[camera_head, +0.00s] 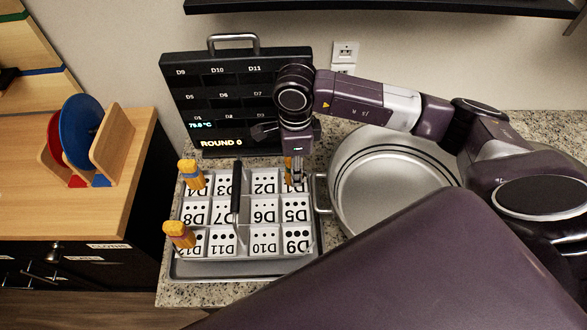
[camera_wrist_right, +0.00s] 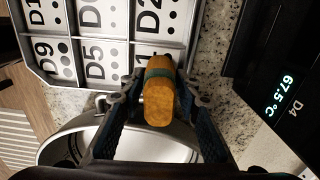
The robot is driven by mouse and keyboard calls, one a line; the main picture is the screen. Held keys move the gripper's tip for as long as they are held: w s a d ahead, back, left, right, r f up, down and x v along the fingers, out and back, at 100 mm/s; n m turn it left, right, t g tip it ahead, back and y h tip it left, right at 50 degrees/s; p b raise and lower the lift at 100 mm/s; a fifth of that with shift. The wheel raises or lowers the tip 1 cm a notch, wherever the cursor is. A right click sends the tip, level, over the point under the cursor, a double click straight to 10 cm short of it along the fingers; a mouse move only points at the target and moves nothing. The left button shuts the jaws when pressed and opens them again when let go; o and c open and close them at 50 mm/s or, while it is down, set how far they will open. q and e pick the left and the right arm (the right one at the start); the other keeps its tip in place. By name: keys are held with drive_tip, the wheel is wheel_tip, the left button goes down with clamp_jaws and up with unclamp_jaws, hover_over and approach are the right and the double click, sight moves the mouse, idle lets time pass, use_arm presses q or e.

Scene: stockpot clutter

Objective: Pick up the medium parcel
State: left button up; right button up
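Three yellow-orange parcels with bands stand in the numbered tray (camera_head: 224,266). One is at D4 (camera_head: 193,180), one near D12 (camera_head: 179,241) and one at D1 (camera_head: 288,166). The frames do not make clear which is the medium one. My right gripper (camera_head: 297,172) points down at the D1 corner. In the right wrist view the D1 parcel, with a teal band (camera_wrist_right: 158,103), stands between the two fingers (camera_wrist_right: 158,88). The fingertips are close to its sides; whether they touch it is not clear. My left gripper is not in view.
A large metal stockpot (camera_head: 395,184) stands right of the tray. A black display panel (camera_head: 238,85) stands behind it. A dark thin stick (camera_head: 236,190) rises from the tray's middle. Red and blue discs (camera_head: 82,132) stand in a wooden rack (camera_head: 119,145) at left.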

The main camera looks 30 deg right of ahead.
clamp_jaws()
drive_tip(key=shift+r, duration=0.15)
